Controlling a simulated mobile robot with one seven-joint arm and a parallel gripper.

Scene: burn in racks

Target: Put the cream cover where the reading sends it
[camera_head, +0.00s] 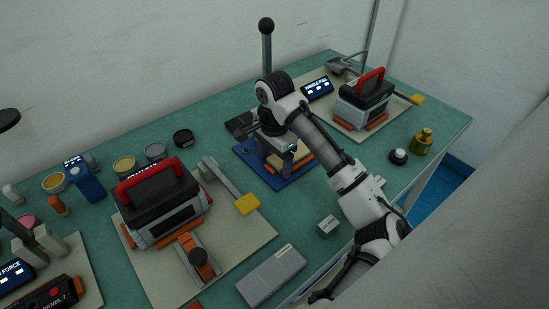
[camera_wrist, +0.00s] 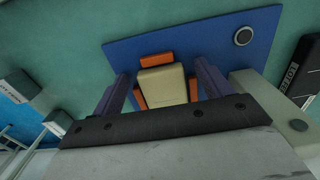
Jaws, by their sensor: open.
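The cream cover (camera_wrist: 165,86) sits on a blue board (camera_wrist: 115,48) between orange guide blocks in the wrist view. My gripper (camera_wrist: 162,78) is open, with one dark finger on each side of the cover; contact cannot be told. In the head view my gripper (camera_head: 288,152) is low over the blue board (camera_head: 247,152), and hides most of the cover. A small display (camera_head: 317,87) behind has lit text too small to read surely. Another display (camera_head: 15,275) at the left front shows "FORCE", its first letters cut off.
A black-and-grey unit with a red handle (camera_head: 148,172) stands left on a beige board (camera_head: 255,232). A similar unit (camera_head: 366,88) stands at back right. A grey block (camera_head: 328,226), a grey flat case (camera_head: 271,275) and a brass weight (camera_head: 422,142) lie near the front edge.

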